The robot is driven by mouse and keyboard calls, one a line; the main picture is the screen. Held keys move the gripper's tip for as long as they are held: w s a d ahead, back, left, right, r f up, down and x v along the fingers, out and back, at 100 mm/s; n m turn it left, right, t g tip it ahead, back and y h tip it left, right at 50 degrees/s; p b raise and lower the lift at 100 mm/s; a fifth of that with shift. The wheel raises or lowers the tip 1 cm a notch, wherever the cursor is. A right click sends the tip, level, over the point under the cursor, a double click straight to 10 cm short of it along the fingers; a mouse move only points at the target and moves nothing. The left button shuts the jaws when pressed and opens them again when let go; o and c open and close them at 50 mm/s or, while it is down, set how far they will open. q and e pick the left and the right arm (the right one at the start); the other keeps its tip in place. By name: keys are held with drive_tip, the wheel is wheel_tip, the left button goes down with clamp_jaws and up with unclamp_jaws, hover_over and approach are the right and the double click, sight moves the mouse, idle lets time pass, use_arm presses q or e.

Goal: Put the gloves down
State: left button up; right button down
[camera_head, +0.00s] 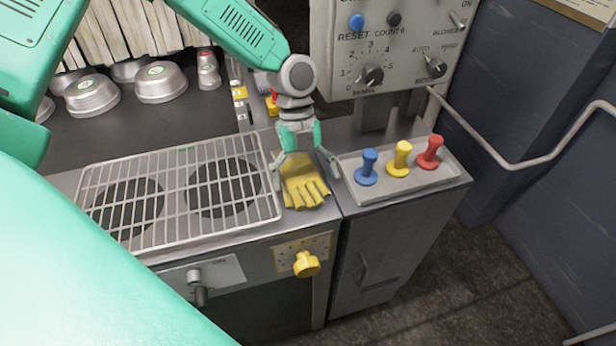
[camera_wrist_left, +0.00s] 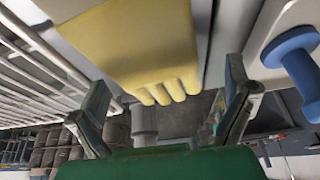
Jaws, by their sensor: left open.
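A yellow glove (camera_head: 302,184) lies flat on the grey counter just right of the wire rack, with its fingers toward the counter's front edge. I can make out only one glove shape; whether a second lies under it I cannot tell. My left gripper (camera_head: 308,172) is open above the glove, its fingers spread to either side of it. In the left wrist view the glove (camera_wrist_left: 135,45) shows beyond the two parted fingertips (camera_wrist_left: 168,100), with nothing held between them. My right gripper is not in view.
A wire rack (camera_head: 180,190) covers two dark burners on the left. A tray (camera_head: 440,181) with blue, yellow and red handles stands right of the glove. A control panel (camera_head: 395,45) rises behind. A yellow knob (camera_head: 306,264) sticks out of the front. Metal lids (camera_head: 161,82) sit at back left.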

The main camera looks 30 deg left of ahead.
sight(296, 162)
use_arm(q)
drive_tip(key=shift+a+f, duration=0.2)
drive_tip(key=shift+a, duration=0.4)
drive_tip(key=shift+w+d+r, duration=0.1)
drive_tip(key=shift+d+r, duration=0.05)
drive_tip(key=shift+r, duration=0.05)
drive_tip(key=v, duration=1.1)
drive_tip(key=shift+w+a+r, duration=0.2)
drive_tip(key=shift+a, duration=0.05)
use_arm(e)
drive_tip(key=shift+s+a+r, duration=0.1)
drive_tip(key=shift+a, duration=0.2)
